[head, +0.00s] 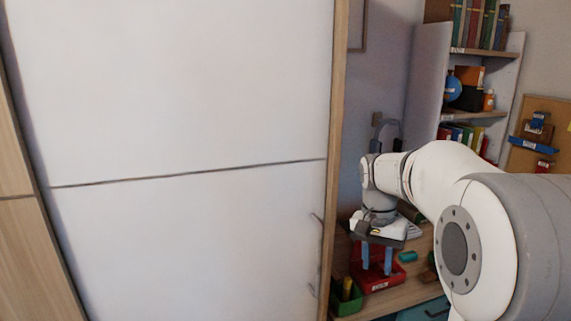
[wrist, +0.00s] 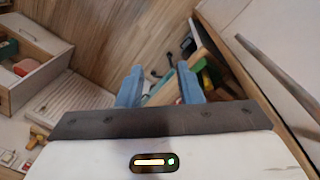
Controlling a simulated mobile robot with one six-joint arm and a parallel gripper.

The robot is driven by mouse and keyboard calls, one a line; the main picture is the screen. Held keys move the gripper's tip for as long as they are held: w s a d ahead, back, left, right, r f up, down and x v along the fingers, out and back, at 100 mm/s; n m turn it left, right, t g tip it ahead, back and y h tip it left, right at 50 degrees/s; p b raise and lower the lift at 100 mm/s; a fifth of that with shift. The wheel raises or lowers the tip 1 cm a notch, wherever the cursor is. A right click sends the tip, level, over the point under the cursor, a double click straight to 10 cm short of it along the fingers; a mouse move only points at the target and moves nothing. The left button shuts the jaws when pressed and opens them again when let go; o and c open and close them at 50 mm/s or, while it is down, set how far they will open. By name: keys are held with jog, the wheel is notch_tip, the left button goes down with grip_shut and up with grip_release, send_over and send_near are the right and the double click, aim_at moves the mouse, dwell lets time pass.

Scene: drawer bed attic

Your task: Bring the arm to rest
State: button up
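My arm reaches in from the right in the head view, and its gripper (head: 376,260) points down over the desk (head: 420,272). Its two blue fingers stand apart with no object seen held between them. In the wrist view my gripper (wrist: 159,88) also shows its fingers spread, with a wooden edge and a green thing visible beyond them. In the head view the fingers overlap a red tray (head: 382,281); I cannot tell how high above it they are.
A tall white panel with a wooden frame (head: 332,150) stands close to the gripper's left. A green bin (head: 346,304) and a teal roll (head: 407,256) are on the desk. A bookshelf (head: 474,116) stands behind. In the wrist view, an open wooden box (wrist: 35,68) is at left.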

jog(key=s+a+f+n+t, duration=0.1)
jog(key=s+a+f+n, duration=0.1)
jog(key=s, duration=0.8)
jog(key=s+a+f+n+t+y, duration=0.1)
jog(key=s+n, duration=0.3)
jog(key=s, duration=0.6)
jog(key=shift+s+a+f+t, duration=0.2)
jog(key=shift+a+f+t, duration=0.2)
jog(key=shift+a+t, duration=0.45)
